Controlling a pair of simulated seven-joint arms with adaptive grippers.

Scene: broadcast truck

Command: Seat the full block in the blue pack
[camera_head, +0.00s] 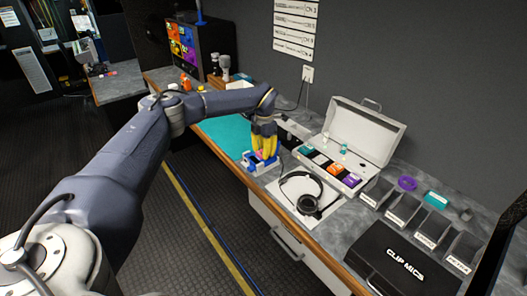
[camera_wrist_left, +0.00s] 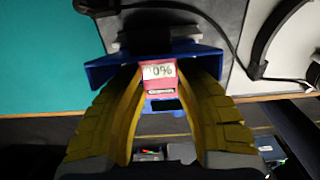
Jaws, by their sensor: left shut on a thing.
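My left gripper (camera_head: 263,152) has yellow fingers pointing down at the blue pack (camera_head: 249,161) on the bench. In the left wrist view its fingers (camera_wrist_left: 161,90) are shut on a red-pink block (camera_wrist_left: 160,90). The block has a white label of which "0%" can be read; the figure in front is unclear. The blue pack (camera_wrist_left: 105,70) spreads behind and to both sides of the block. The block is at the pack, but I cannot tell how deep it sits. My right gripper is not in view.
A headset (camera_head: 303,204) lies on a white sheet right of the pack. Behind it is an open white case (camera_head: 357,135) with several coloured blocks. A teal mat (camera_head: 226,131) lies to the left. Grey bins and a black CLIP MICS case (camera_head: 400,262) stand at right.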

